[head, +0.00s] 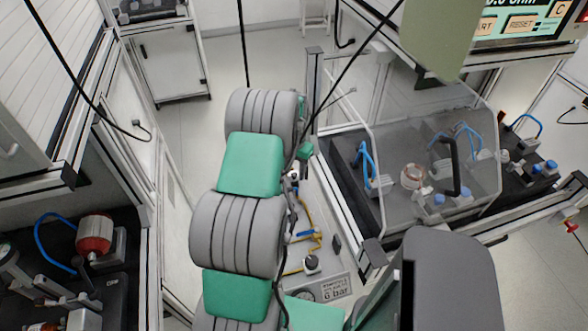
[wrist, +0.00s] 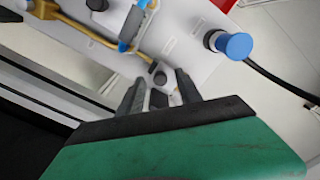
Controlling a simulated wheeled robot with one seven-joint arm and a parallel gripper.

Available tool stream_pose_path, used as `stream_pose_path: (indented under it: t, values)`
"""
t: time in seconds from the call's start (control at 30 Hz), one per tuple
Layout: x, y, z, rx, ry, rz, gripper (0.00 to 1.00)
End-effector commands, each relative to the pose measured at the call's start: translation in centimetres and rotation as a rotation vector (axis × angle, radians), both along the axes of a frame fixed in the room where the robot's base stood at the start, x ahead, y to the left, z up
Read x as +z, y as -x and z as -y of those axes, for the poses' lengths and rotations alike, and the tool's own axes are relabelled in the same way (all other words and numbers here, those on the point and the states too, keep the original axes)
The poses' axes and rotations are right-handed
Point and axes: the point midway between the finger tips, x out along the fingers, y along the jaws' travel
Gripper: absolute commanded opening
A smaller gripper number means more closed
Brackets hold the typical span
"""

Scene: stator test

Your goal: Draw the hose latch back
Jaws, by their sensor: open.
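In the wrist view my gripper (wrist: 161,76) is open, its two dark fingers pointing at a pale panel (wrist: 185,32). A small dark knob-like part (wrist: 159,79) shows in the gap between the fingertips. I cannot tell whether it is the hose latch or whether the fingers touch it. A brass-coloured pipe (wrist: 80,33) and a blue-banded fitting (wrist: 130,32) lie just beyond, to the upper left. In the head view the panel (head: 338,268) carries yellow hoses (head: 307,240) and a black knob (head: 311,262). My arm hides part of it, and the fingers are not clear there.
In the wrist view a blue round knob (wrist: 235,46) and a black cable (wrist: 282,80) are at the right. In the head view a clear-covered bench (head: 440,150) stands right of the panel, and a bench with a red-capped part (head: 95,234) stands left. Pale floor lies behind.

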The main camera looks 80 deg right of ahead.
Motion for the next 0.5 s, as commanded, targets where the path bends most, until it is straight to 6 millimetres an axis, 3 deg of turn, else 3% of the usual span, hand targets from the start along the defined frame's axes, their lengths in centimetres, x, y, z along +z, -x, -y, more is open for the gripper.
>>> stream_pose_path:
  t: [0.27, 0.5]
  values:
    - [-0.29, -0.04, 0.05, 0.001, 0.002, 0.0, 0.42]
    - [-0.27, -0.05, 0.04, 0.001, 0.002, 0.0, 0.22]
